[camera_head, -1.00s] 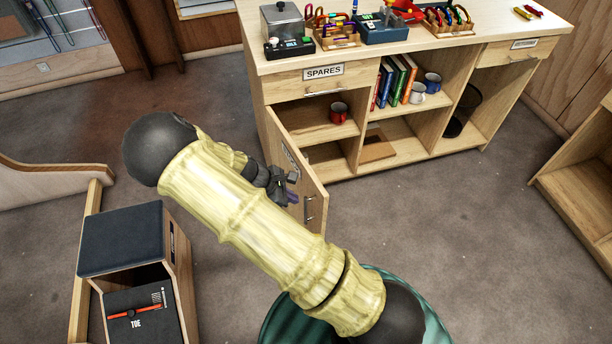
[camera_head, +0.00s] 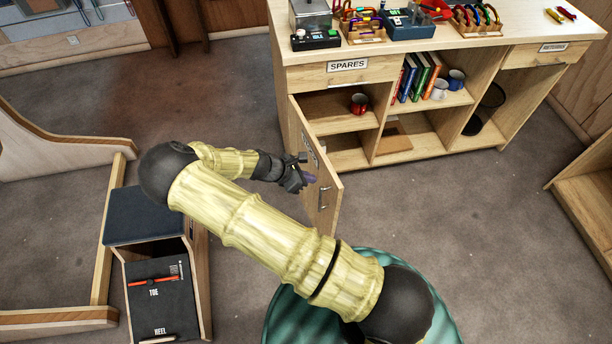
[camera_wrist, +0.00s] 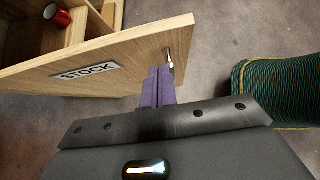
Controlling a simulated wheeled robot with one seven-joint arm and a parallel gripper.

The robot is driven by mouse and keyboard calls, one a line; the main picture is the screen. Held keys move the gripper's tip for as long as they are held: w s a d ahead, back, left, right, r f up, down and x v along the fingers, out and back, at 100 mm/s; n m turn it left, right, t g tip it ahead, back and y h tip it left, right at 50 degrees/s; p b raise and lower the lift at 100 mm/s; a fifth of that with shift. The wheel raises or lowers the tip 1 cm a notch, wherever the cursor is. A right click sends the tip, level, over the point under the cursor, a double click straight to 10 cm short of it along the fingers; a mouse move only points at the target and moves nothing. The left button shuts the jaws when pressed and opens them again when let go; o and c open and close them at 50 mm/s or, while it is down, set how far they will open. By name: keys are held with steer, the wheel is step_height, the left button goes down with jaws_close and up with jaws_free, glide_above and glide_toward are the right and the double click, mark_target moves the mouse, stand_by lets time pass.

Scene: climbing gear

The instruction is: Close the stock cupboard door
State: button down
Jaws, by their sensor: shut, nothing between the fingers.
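The stock cupboard door (camera_head: 316,165) stands ajar at the left end of the counter, swung out toward me. Its STOCK label (camera_wrist: 86,73) and metal handle (camera_wrist: 168,58) show in the wrist view. My gripper (camera_head: 308,178) is shut and empty at the outer face of the door. In the wrist view its purple fingers (camera_wrist: 158,88) point at the door near the handle end. I cannot tell whether they touch it. The cupboard's inside is partly hidden behind the door.
The wooden counter (camera_head: 420,63) holds a red mug (camera_head: 359,103), books and other mugs on open shelves. A dark-topped box (camera_head: 144,216) stands at lower left. A green rounded thing (camera_wrist: 276,88) is at the wrist view's right. Floor right of the door is clear.

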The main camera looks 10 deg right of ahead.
mark_target(330, 183)
steer(key=x, duration=0.6)
steer(key=shift+d+f, duration=0.25)
steer(key=shift+d+p, duration=0.15)
steer(key=shift+p, duration=0.15)
